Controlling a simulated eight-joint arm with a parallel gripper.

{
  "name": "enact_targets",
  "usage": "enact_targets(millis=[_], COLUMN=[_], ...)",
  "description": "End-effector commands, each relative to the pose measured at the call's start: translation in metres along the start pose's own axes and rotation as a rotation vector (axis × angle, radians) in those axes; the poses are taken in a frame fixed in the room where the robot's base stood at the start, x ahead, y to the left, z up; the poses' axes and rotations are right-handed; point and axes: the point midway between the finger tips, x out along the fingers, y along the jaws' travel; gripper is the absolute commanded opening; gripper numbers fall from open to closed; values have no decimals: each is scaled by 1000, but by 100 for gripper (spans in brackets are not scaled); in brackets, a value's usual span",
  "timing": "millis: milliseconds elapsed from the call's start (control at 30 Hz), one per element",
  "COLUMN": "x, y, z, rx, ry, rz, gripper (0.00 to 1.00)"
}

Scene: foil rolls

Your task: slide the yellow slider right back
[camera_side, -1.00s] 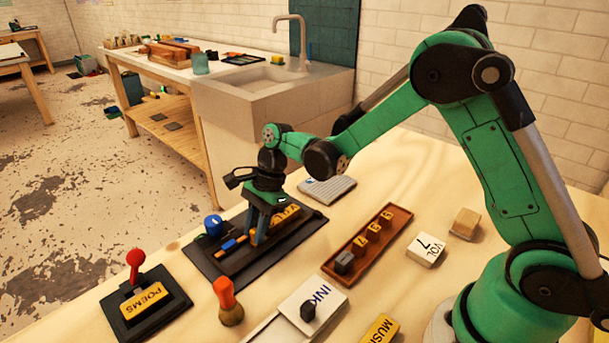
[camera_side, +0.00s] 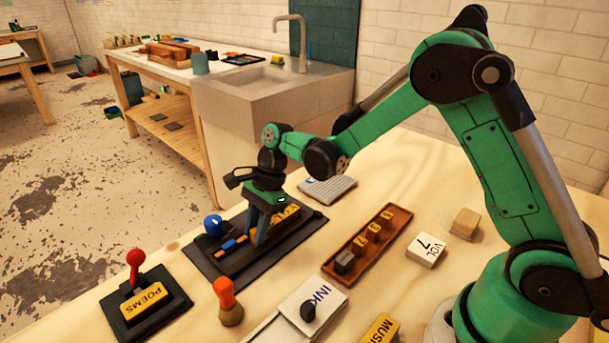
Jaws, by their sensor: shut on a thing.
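A long black base (camera_side: 212,262) lies on the table left of centre. A yellow piece with dark marks (camera_side: 288,213) shows on it, partly behind my fingers. My gripper (camera_side: 260,237) points down over the middle of this base, with its fingers low at the track. It is shut on the yellow slider, and the fingers hide most of the held part. A blue knob (camera_side: 213,225) stands at the base's left end. Small orange (camera_side: 229,244) and blue (camera_side: 241,239) pieces sit just left of my fingers.
A red-knobbed lever on a POEMS base (camera_side: 140,295) and an orange-topped peg (camera_side: 227,300) stand in front. A brown tray of blocks (camera_side: 387,239) and a white INK box (camera_side: 318,293) lie to the right.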

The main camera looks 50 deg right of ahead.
Motion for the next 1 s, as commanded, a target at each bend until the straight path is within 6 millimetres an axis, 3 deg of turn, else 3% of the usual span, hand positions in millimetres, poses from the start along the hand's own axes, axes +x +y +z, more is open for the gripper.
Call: enact_targets(millis=[467, 800, 1000], x=[0, 22, 26], y=[0, 0, 0], z=[1, 55, 64], rx=[0, -4, 0], ry=[-2, -2, -4], rz=[1, 2, -1], gripper=[0, 0, 0])
